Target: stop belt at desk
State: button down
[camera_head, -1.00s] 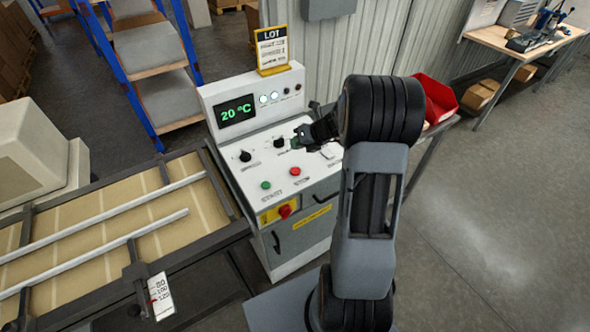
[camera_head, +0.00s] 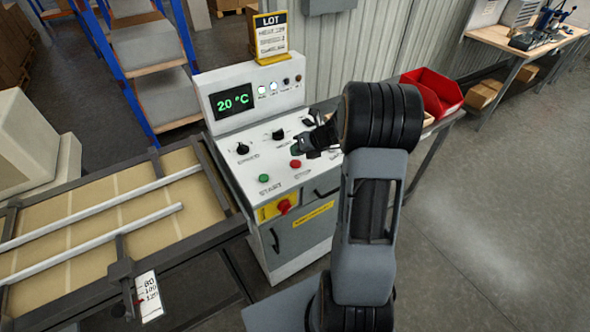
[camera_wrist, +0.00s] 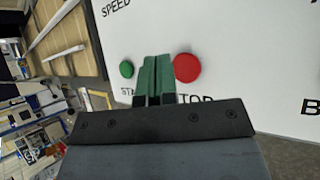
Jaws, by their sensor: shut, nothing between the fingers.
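The control desk (camera_head: 252,158) has a white sloped top with a green START button (camera_head: 264,178) and a red STOP button (camera_head: 295,164). A larger red button (camera_head: 284,206) sits on a yellow plate on its front. The belt (camera_head: 88,206) lies to the left of the desk. My gripper (camera_head: 300,147) is shut and empty over the desk top, close to the red STOP button. In the wrist view my green fingertips (camera_wrist: 153,62) are together between the green button (camera_wrist: 127,69) and the red button (camera_wrist: 187,67). I cannot tell whether they touch the panel.
Black knobs (camera_head: 243,148) stand behind the buttons. A red bin (camera_head: 432,94) is to the right. The floor at right is clear.

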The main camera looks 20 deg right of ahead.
aim_at(297, 162)
jog(key=shift+f+b, duration=0.3)
jog(key=shift+f, duration=0.5)
jog(key=shift+f, duration=0.15)
dwell(1.4)
jog(key=shift+f, duration=0.3)
jog(key=shift+f+b, duration=0.3)
jog(key=shift+f, duration=0.1)
dwell(0.9)
jog(key=shift+r, duration=0.1)
jog(key=shift+r+p, duration=0.75)
jog(key=shift+p, duration=0.15)
jog(key=shift+r, duration=0.1)
notch_tip(297, 162, up, 5)
jog(key=p, duration=0.5)
